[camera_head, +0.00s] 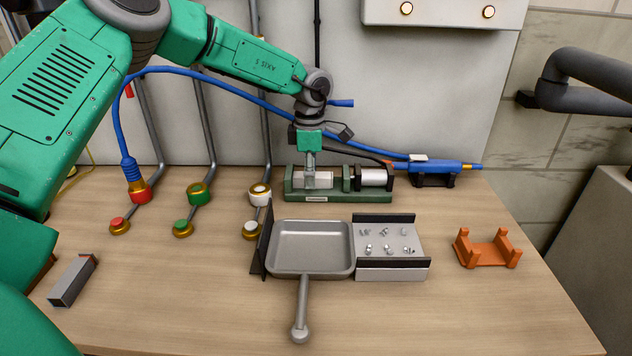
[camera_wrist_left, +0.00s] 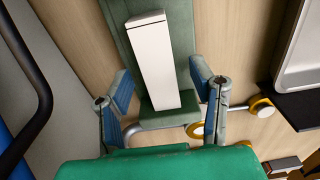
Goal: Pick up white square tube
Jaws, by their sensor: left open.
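The white square tube (camera_head: 325,177) lies in a green fixture (camera_head: 320,196) at the back of the table. In the left wrist view, the tube (camera_wrist_left: 152,62) lies lengthwise in the fixture (camera_wrist_left: 183,45), one end close to a green end block. My left gripper (camera_head: 310,168) is directly above the tube. In the left wrist view, the gripper (camera_wrist_left: 160,82) is open, its blue-padded fingers apart on either side of the tube and not closed on it. In the head view the fingers partly hide the tube. My right gripper is not in view.
A grey pan (camera_head: 310,246) and a tray of small metal parts (camera_head: 390,273) stand in front of the fixture. An orange cradle (camera_head: 487,252) is right, a grey square tube (camera_head: 72,282) left. A blue hose tool (camera_head: 445,167) lies behind right. Pipes with coloured ends stand left.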

